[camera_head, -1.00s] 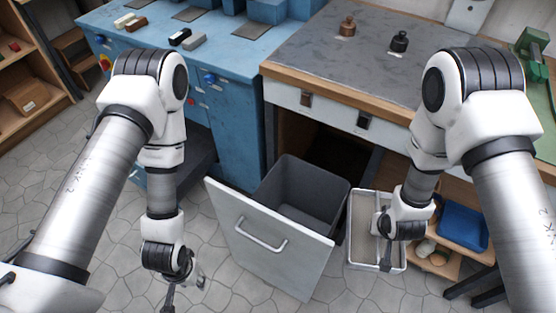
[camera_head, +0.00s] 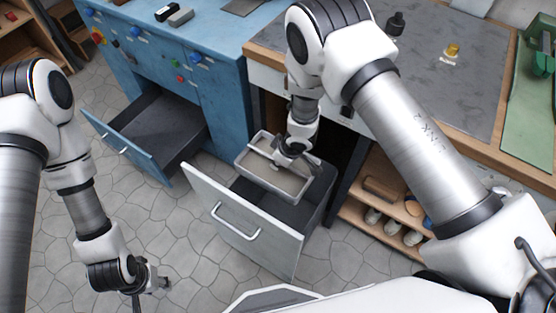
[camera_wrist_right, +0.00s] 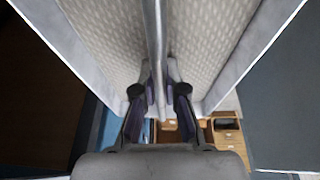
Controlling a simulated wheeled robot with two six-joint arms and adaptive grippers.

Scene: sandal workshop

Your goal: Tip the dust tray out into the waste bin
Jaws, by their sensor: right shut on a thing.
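The dust tray (camera_head: 262,174) is a shallow pale grey tray with a bar across its middle. My right gripper (camera_head: 291,158) is shut on that bar and holds the tray above the waste bin. The wrist view shows the two fingers (camera_wrist_right: 160,95) closed on the bar, with the tray's speckled floor (camera_wrist_right: 105,40) on both sides. The tray looks close to level; I cannot make out loose dust. The waste bin (camera_head: 316,208) is a dark grey box behind a pulled-out white front, its opening partly hidden by the tray. My left gripper (camera_head: 151,290) is open and empty over the floor.
The white bin front (camera_head: 240,215) with its handle stands out from the bench. A blue drawer (camera_head: 130,149) is open to the left. An open shelf (camera_head: 385,228) with several items stands right of the bin. Tiled floor in front is clear.

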